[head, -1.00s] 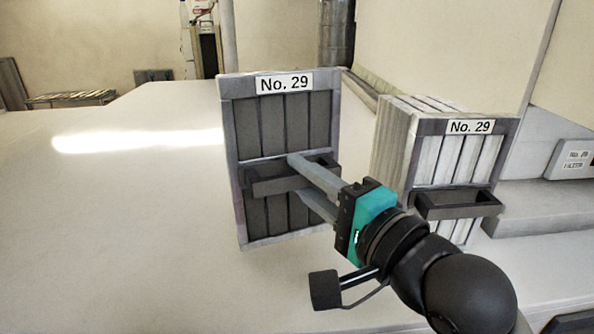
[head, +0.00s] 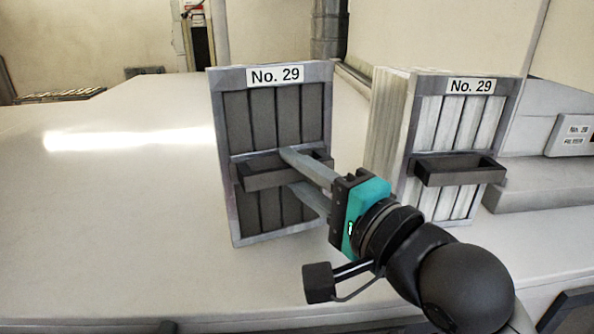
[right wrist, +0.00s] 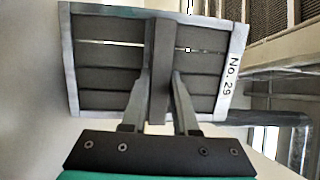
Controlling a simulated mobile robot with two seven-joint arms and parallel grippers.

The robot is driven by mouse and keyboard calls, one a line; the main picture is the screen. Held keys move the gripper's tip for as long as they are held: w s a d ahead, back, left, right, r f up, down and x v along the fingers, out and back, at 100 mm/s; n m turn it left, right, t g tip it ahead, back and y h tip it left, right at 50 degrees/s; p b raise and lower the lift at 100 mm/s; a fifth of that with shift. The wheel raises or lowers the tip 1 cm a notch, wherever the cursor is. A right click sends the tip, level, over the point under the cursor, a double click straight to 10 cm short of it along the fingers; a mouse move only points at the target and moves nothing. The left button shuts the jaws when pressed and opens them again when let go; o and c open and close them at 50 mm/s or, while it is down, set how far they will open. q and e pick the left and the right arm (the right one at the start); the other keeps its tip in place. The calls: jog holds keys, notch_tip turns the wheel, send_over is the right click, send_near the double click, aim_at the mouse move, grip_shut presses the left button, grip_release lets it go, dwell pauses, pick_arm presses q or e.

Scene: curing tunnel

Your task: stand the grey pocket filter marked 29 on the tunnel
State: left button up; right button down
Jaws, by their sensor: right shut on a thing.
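The grey pocket filter (head: 262,120), with dark grey pockets, a pale frame and a "No. 29" label, is upright at the middle of the head view. My right gripper (head: 288,170) is shut on the dark handle bar across its face. The right wrist view shows the two fingers (right wrist: 158,110) on either side of that bar. The white top of the tunnel (head: 110,210) lies under and around the filter. I cannot tell whether its lower edge touches the top. My left gripper is not in view.
A second pocket filter (head: 433,145), with white pockets and also marked "No. 29", stands just right of the grey one. A small sign (head: 577,132) and a ledge (head: 540,180) are farther right. The tunnel top is clear to the left.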

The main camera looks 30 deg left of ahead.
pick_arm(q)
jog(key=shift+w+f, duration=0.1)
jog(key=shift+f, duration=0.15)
pick_arm(e)
jog(key=shift+f, duration=1.15)
jog(key=c, duration=0.8)
grip_release()
jog(key=shift+o, duration=1)
jog(key=shift+r, duration=0.15)
